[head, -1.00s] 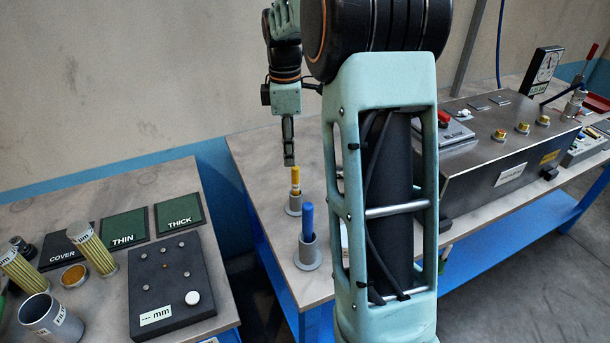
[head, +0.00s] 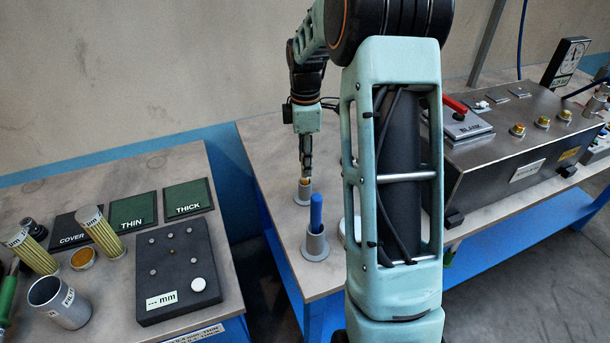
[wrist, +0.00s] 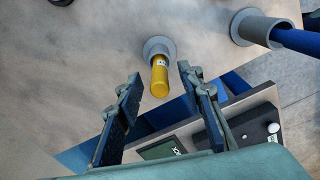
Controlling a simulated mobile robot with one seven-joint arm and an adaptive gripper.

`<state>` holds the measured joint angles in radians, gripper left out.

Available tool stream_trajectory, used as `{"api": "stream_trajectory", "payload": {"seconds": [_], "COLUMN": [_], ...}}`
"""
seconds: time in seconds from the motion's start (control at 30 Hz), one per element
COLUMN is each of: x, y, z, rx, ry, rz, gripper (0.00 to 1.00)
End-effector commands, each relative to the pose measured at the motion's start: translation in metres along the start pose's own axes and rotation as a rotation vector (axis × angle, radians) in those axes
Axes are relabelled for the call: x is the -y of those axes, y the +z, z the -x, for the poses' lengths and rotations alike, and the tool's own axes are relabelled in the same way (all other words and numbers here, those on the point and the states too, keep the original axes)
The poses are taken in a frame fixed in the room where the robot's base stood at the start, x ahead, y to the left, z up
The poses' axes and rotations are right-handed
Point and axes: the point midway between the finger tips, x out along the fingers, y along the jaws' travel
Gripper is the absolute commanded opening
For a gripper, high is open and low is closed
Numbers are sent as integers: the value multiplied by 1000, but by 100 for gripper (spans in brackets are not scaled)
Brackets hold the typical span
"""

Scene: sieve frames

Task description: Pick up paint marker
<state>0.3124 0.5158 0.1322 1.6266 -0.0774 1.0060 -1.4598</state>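A yellow marker (wrist: 159,78) stands in a small grey round holder (head: 304,194) on the right-hand table. In the head view my gripper (head: 306,168) is directly over this holder and hides most of the marker. In the wrist view my gripper (wrist: 160,74) is open, with one finger on each side of the yellow marker and visible gaps to both. A blue marker-like stick (head: 316,212) stands in a second grey holder (head: 315,243) nearer the table's front. Which of the two is the paint marker cannot be read from any label.
The blue stick and its holder, also in the wrist view (wrist: 248,28), stand close by. A metal control box (head: 510,160) is to the right. The left table holds a black gauge block (head: 176,262), green plates and several cylinders. A gap separates the tables.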

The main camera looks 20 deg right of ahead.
Motion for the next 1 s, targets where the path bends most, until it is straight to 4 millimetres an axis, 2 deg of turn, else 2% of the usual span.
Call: {"api": "stream_trajectory", "payload": {"seconds": [0.13, 0.4, 0.7, 1.0], "x": [0, 0, 0, -1], "y": [-1, -1, -1, -1], "z": [-16, -18, -18, -16], "rx": [0, 0, 0, 0], "ry": [1, 2, 2, 3], "rz": [1, 1, 1, 1], "gripper": [35, 34, 1, 0]}}
